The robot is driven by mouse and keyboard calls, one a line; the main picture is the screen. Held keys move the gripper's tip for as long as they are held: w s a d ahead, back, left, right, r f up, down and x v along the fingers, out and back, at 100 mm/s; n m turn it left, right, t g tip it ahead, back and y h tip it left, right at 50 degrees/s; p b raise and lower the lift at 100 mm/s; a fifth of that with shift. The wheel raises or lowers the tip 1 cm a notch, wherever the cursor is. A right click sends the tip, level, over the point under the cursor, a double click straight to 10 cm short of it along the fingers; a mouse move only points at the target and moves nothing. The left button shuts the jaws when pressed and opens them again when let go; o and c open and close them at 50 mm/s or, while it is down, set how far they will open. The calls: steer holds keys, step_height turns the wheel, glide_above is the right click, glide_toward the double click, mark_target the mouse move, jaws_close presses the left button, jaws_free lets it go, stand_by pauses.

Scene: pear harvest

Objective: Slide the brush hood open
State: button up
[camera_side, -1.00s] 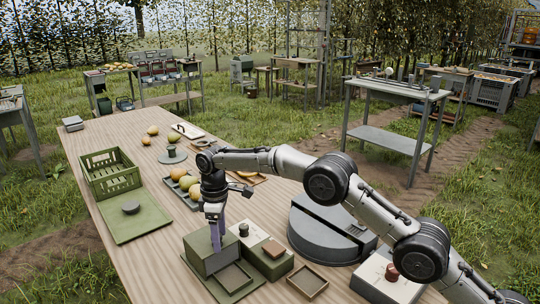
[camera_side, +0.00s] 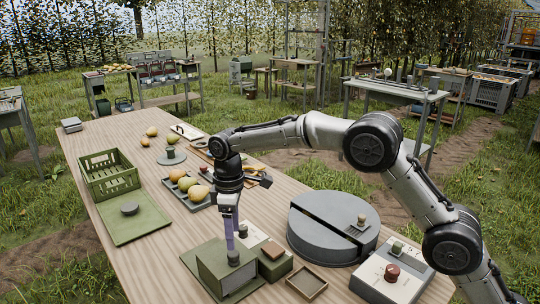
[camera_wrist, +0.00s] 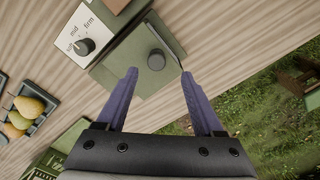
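The brush hood (camera_side: 217,281) is a green box on a thin green base plate at the near end of the table. A dark round knob (camera_side: 233,258) stands on its top. In the wrist view the hood's flat green top (camera_wrist: 128,62) and the knob (camera_wrist: 156,60) show ahead of my fingers. My gripper (camera_side: 231,243) points down just above the knob in the side view. In the wrist view my gripper (camera_wrist: 158,74) has its two purple fingers wide apart and empty, one on each side of the knob. Whether a finger touches the knob I cannot tell. The hood's inside is hidden.
A white dial panel (camera_wrist: 83,43) and a brown-topped green block (camera_side: 273,254) stand beside the hood. A brown tray (camera_side: 306,281) and a grey round drum (camera_side: 320,238) lie to the right. A pear tray (camera_side: 190,198) and green crate (camera_side: 108,181) are farther back.

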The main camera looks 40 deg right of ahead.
steer(key=s+d+r+t, duration=0.1)
steer(key=s+d+r, duration=0.2)
steer(key=r, duration=0.7)
steer(key=s+d+r+m+t, duration=0.1)
steer(key=s+d+r, duration=0.2)
steer(key=r, duration=0.7)
steer(key=shift+s, duration=0.2)
steer(key=shift+d, duration=0.1)
